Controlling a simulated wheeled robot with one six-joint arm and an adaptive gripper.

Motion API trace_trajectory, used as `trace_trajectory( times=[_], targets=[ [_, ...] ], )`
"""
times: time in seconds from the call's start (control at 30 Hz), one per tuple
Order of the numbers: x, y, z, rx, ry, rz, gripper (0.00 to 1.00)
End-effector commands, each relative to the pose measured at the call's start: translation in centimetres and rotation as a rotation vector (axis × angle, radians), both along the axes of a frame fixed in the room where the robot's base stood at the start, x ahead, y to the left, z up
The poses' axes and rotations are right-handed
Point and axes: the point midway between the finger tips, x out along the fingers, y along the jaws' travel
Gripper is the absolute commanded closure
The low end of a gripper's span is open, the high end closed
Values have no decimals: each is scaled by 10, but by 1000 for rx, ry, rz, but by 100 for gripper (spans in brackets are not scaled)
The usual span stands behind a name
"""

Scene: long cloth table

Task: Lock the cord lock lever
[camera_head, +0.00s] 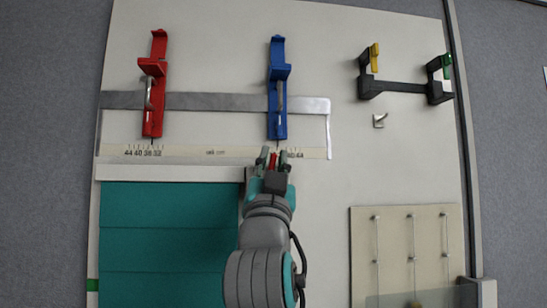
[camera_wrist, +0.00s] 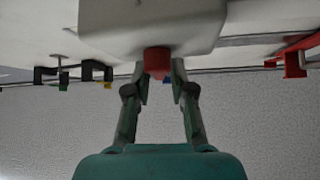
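A small red block, which looks like the lever (camera_head: 272,160), shows between my fingertips in the head view. In the wrist view the red lever (camera_wrist: 157,62) sticks out from under a pale rounded housing (camera_wrist: 150,20). My gripper (camera_head: 273,156) is at the lever, just below the blue clamp. In the wrist view my gripper (camera_wrist: 159,72) has its fingertips apart, one on each side of the lever. Narrow gaps seem to remain beside it, and I cannot tell whether either fingertip touches it. The fingers partly hide the lever in the head view.
A blue clamp (camera_head: 278,75) and a red clamp (camera_head: 153,115) sit on a metal bar (camera_head: 215,102) above. Black brackets (camera_head: 400,87) with yellow and green tabs are upper right. A beige pin panel (camera_head: 395,255) is lower right. Teal slats (camera_head: 150,245) lie left of my arm.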

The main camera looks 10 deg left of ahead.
Motion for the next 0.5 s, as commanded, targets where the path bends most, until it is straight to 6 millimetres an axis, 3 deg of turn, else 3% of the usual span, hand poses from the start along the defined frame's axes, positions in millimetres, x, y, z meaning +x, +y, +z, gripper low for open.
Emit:
trace_trajectory(
  times=[0.47, 0.5],
  targets=[
    [10, 1, 9, 0, 1, 0, 77],
    [10, 0, 9, 0, 1, 0, 85]
  ],
)
